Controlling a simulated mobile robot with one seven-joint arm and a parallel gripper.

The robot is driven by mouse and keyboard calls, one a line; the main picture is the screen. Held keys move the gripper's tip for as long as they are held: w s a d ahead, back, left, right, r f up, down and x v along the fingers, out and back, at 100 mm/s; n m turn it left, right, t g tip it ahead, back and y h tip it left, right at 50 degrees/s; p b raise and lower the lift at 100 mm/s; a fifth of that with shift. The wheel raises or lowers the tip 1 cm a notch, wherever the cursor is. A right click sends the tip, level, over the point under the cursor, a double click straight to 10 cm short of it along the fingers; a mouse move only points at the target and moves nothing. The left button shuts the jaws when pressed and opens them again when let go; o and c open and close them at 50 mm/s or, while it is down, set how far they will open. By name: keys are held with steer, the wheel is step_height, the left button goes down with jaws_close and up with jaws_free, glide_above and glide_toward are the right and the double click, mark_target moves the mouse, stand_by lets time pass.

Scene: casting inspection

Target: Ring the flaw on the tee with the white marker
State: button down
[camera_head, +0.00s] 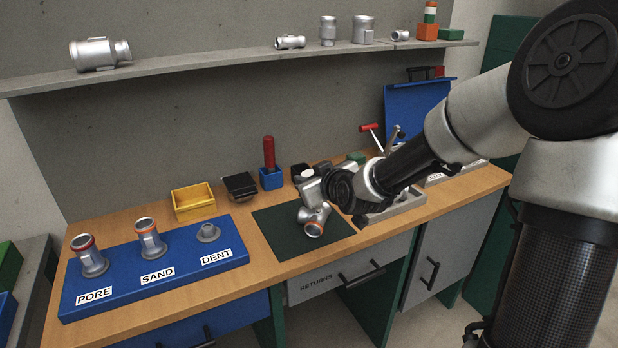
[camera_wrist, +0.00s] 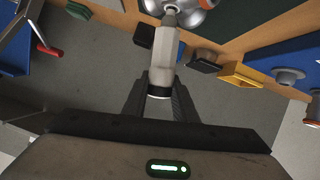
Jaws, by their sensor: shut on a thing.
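The tee (camera_head: 314,221) is a silver casting with an orange-brown rim at its opening. It sits on the dark green mat (camera_head: 275,230). In the wrist view only part of the tee (camera_wrist: 186,16) shows at the top edge. My gripper (camera_wrist: 160,92) is shut on the white marker (camera_wrist: 164,58), whose tip end points at the tee. The tip is at or very near the tee's surface; I cannot tell if it touches. In the head view my gripper (camera_head: 318,188) is just above and behind the tee, and the marker is not clearly seen. No flaw or ring can be made out.
A blue board (camera_head: 178,277) labelled PORE, SAND and DENT holds sample castings on the left. A yellow bin (camera_head: 193,202), a black box (camera_head: 240,186) and a blue holder with a red handle (camera_head: 270,168) stand behind. A shelf (camera_head: 230,58) with castings runs above.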

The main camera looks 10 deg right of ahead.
stand_by(0.3)
step_height(320, 180, up, 7)
steer(key=p, duration=0.6)
stand_by(0.4)
steer(key=shift+s+d+f+m+h, duration=0.15)
steer(key=shift+s+d+m+h, duration=0.4)
steer(key=shift+m+h, duration=0.35)
step_height(320, 180, up, 17)
steer(key=d+m+h+p, duration=0.1)
steer(key=p, duration=1.7)
steer(key=shift+s+d, duration=0.15)
steer(key=shift+s, duration=0.2)
